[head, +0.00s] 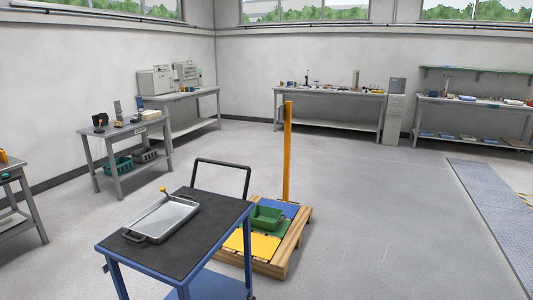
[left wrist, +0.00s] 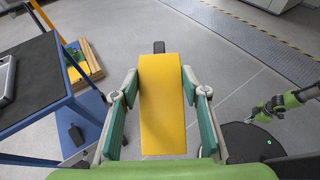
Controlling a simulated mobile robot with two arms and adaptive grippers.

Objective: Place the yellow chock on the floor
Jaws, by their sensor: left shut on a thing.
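The yellow chock (left wrist: 163,100) is a long yellow block between the two fingers of my left gripper (left wrist: 162,112) in the left wrist view. My left gripper is shut on it, with a green-padded finger on each side. A small dark piece shows at the chock's far end. Grey floor (left wrist: 215,70) shows beyond and beside the chock. A green part of my other arm shows at the right of the left wrist view; its jaw state is unclear. Neither gripper shows in the head view.
A blue-framed cart (head: 185,262) with a black top carries a metal tray (head: 163,222). Behind it is a wooden pallet (head: 290,249) with a green bin (head: 266,217) and an orange post (head: 288,150). Workbenches line the walls. Open floor (head: 390,220) lies right of the pallet.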

